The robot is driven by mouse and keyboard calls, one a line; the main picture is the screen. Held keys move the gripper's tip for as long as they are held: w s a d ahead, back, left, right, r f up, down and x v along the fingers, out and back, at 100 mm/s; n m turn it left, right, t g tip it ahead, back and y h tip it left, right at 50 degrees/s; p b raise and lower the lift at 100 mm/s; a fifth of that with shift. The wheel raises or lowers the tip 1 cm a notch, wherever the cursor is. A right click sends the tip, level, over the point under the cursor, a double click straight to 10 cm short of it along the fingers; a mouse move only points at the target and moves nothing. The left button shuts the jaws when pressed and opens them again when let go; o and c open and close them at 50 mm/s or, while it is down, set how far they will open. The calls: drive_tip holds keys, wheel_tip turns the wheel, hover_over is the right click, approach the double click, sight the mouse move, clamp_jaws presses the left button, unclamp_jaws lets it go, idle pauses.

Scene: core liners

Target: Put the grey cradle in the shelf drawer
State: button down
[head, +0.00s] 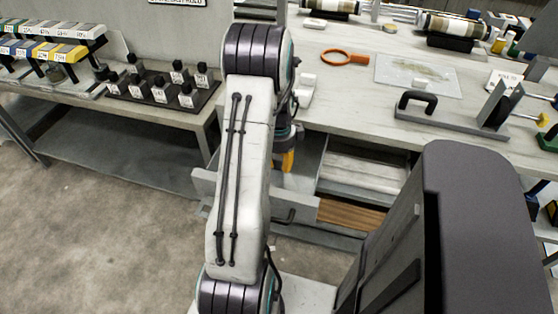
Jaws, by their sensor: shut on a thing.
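My gripper (287,152) points down over the open shelf drawer, mostly hidden behind my arm; only part of its body and an orange-yellow finger show. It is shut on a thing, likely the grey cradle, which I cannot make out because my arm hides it. The grey shelf drawer (301,207) is pulled out below the bench top.
Core samples in dark cradles (449,41) stand farther back. The left floor is clear.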

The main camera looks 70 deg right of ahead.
drive_tip(key=shift+f, duration=0.15)
drive_tip(key=c, duration=0.9)
unclamp_jaws()
